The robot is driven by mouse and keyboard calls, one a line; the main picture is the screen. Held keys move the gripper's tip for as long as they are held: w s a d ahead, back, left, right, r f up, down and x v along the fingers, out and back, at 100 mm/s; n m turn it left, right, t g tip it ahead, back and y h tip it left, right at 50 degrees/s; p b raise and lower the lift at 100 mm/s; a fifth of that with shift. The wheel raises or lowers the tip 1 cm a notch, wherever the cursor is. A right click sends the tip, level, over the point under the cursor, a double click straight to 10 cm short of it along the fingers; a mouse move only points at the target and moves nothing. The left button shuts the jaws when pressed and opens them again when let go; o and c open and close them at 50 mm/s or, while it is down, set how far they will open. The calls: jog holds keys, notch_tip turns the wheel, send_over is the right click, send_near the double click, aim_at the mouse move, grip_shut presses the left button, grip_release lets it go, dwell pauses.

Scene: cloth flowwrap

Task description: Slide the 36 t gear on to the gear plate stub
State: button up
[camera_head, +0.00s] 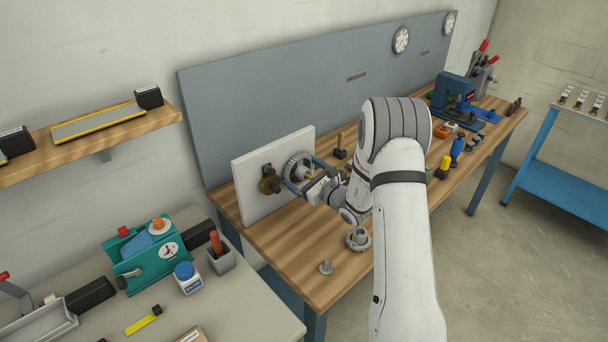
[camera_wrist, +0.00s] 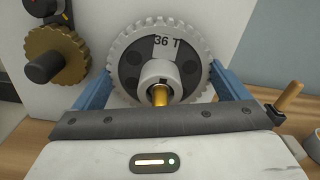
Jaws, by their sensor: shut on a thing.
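The 36 t gear (camera_wrist: 130,46) is a light grey toothed wheel marked "36 T" with a pale hub. My gripper (camera_wrist: 158,72) has its two blue fingers on either side of the gear's rim and is shut on it. In the head view the gear (camera_head: 296,163) is upright in front of the white gear plate (camera_head: 243,189), and my gripper (camera_head: 300,177) reaches it from the right. A brass-coloured stub (camera_wrist: 160,94) shows in the hub's bore. How far the gear sits along the stub cannot be told.
A brass gear on a dark shaft (camera_wrist: 57,60) stands left of the held gear on the plate; it also shows in the head view (camera_head: 269,181). A grey gear (camera_head: 358,240) and a small grey part (camera_head: 326,267) lie on the wooden bench (camera_head: 285,250). A wooden-handled tool (camera_wrist: 289,96) stands at right.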

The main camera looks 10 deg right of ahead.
jog(key=shift+d, duration=0.1)
jog(key=b+v, duration=0.1)
jog(key=v, duration=0.6)
jog(key=shift+b, duration=0.4)
dwell(0.8)
jog(key=shift+s, duration=0.15)
jog(key=shift+r+b, duration=0.2)
jog(key=shift+b, duration=0.1)
jog(key=shift+b+x, duration=1.25)
jog(key=shift+x, duration=2.4)
dwell(0.7)
jog(key=o, duration=0.7)
